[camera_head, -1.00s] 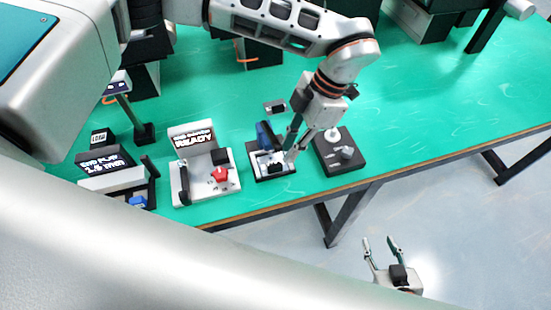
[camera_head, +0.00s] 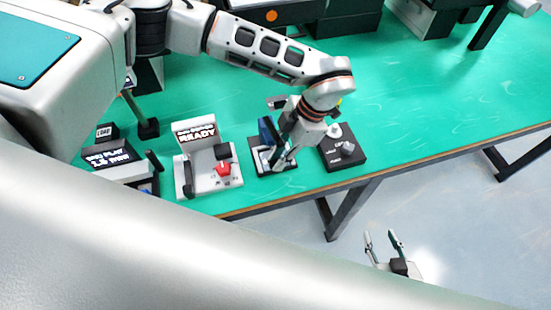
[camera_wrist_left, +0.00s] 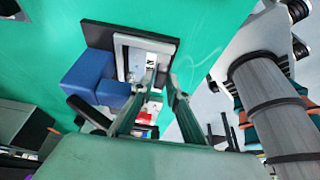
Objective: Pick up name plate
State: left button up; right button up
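A small station (camera_head: 256,168) with a dark base and a blue block stands near the table's front edge. In the left wrist view, its blue block (camera_wrist_left: 92,77) sits beside a pale frame (camera_wrist_left: 124,45). A small white piece with black marks (camera_wrist_left: 151,62), perhaps the name plate, lies inside the frame, partly hidden. My left gripper (camera_head: 275,165) points down over this station. In the left wrist view, its fingertips (camera_wrist_left: 161,80) are apart by a narrow gap, close to the white piece. My right gripper (camera_head: 383,239) is open and empty, away from the table.
A white station marked READY (camera_head: 187,170) with a red knob stands to the left. A dark control box (camera_head: 350,162) stands close on the right. Further left is a display station (camera_head: 112,155). The table's right side (camera_head: 440,100) is clear.

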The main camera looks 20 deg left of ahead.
pick_arm(q)
grip_shut()
